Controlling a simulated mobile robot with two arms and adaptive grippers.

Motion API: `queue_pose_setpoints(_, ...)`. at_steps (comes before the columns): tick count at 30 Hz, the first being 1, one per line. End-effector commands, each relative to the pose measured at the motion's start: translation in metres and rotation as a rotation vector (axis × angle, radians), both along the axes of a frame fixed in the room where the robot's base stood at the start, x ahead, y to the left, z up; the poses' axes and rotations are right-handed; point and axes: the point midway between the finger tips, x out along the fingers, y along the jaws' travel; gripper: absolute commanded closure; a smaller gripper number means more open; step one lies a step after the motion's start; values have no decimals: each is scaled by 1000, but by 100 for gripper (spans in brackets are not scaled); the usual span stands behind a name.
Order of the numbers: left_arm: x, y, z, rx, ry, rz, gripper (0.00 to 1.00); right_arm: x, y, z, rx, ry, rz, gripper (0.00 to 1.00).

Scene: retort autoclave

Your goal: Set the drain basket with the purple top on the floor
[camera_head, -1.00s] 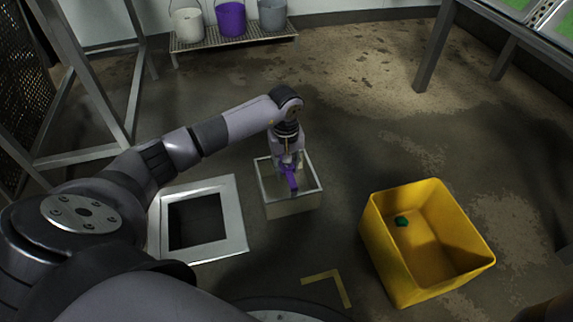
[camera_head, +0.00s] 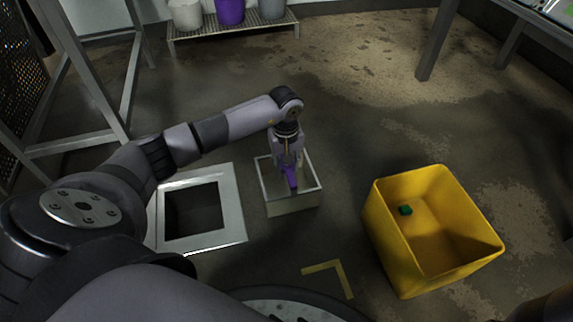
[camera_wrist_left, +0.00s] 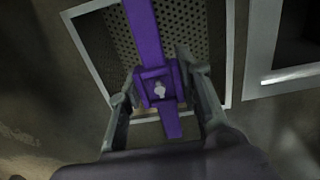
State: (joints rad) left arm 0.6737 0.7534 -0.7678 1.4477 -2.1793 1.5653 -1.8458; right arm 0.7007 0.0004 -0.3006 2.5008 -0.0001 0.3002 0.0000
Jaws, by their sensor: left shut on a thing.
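The drain basket is a pale open-topped box (camera_head: 293,205) with a purple bar (camera_head: 292,181) across its top. It looks upright, just right of the square floor drain opening. My left gripper (camera_head: 287,164) points down over it and is shut on the purple top. In the left wrist view, the fingers (camera_wrist_left: 157,88) sit on both sides of the purple block at the middle of the bar, above the perforated inside of the basket (camera_wrist_left: 195,25). I cannot tell whether the basket's bottom touches the floor. My right gripper is not in view.
The drain's pale metal frame (camera_head: 236,203) surrounds a dark hole. A yellow bin (camera_head: 385,245) with a small green item (camera_head: 405,210) stands at right. A yellow corner mark (camera_head: 338,266) is on the floor. Buckets on a low rack stand at the back. The floor behind the basket is clear.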

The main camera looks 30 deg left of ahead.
Motion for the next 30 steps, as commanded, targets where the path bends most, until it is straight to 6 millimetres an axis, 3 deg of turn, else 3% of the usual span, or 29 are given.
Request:
queue_pose_setpoints(21, 1, 0, -7, 0, -3, 0, 100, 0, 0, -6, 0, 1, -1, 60)
queue_pose_setpoints(22, 1, 0, -7, 0, -3, 0, 67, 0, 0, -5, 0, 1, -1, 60)
queue_pose_setpoints(30, 0, 0, -7, 0, -1, 0, 49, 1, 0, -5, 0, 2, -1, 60)
